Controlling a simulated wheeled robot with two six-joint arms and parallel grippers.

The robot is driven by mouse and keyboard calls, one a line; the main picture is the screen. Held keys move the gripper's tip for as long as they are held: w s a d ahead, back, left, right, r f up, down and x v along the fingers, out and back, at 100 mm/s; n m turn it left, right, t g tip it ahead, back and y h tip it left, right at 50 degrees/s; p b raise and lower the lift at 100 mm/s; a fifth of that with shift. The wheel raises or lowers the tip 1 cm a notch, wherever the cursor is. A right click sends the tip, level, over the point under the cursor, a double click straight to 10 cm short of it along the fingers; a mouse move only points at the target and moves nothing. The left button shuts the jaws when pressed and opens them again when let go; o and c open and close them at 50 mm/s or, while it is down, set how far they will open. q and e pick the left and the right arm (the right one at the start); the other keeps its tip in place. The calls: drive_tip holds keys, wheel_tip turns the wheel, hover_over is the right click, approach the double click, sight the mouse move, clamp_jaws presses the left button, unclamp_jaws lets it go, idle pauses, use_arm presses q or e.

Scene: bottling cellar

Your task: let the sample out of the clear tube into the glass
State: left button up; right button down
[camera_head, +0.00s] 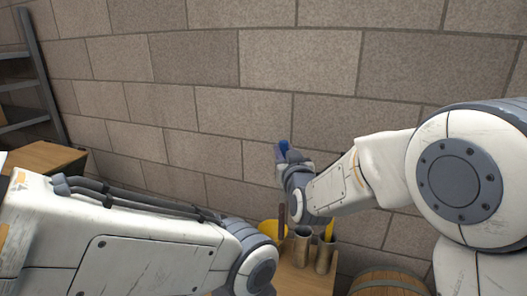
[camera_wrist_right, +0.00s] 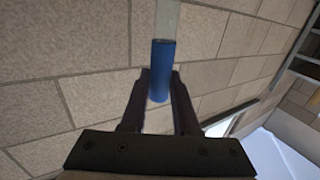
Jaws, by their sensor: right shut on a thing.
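In the right wrist view the clear tube (camera_wrist_right: 167,17) rises from a blue cylindrical part (camera_wrist_right: 162,65) and runs out of the top of the picture. My right gripper (camera_wrist_right: 160,82) is shut on the blue part, with one dark finger on each side. In the head view the right gripper (camera_head: 284,160) is up in front of the wall, above the table, with the blue part small at its tip. The clear tube is hard to make out there. My left arm crosses the lower left, and its gripper is not in view. I cannot make out the glass in either view.
Two metal cups (camera_head: 302,246) stand on a wooden table (camera_head: 293,276) below my right arm. A yellow object (camera_head: 269,229) is beside them, partly hidden by my left arm. A barrel (camera_head: 390,281) is at lower right, a metal rack (camera_head: 42,80) at far left.

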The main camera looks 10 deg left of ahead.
use_arm(q)
drive_tip(key=shift+r+p, duration=1.35)
drive_tip(key=shift+r, duration=1)
use_arm(e)
drive_tip(key=s+a+f+n+g+y, duration=0.1)
drive_tip(key=s+a+f+y, duration=0.1)
drive_tip(key=a, duration=0.3)
drive_tip(key=s+a+f+n+g+y, duration=0.1)
drive_tip(key=s+a+f+y, duration=0.1)
drive_tip(key=s+a+f, duration=0.1)
drive_tip(key=shift+s+a+f+n, duration=0.25)
drive_tip(key=shift+a+f+n, duration=0.2)
drive_tip(key=shift+a, duration=0.4)
use_arm(q)
drive_tip(key=shift+f, duration=0.15)
drive_tip(key=shift+f+b, duration=0.2)
drive_tip(key=shift+b, duration=0.2)
drive_tip(key=shift+f, duration=0.15)
use_arm(e)
drive_tip(key=shift+f, duration=0.1)
use_arm(q)
drive_tip(key=shift+f+b, duration=2.6)
drive_tip(key=shift+b, duration=0.1)
use_arm(e)
drive_tip(key=shift+f, duration=2.4)
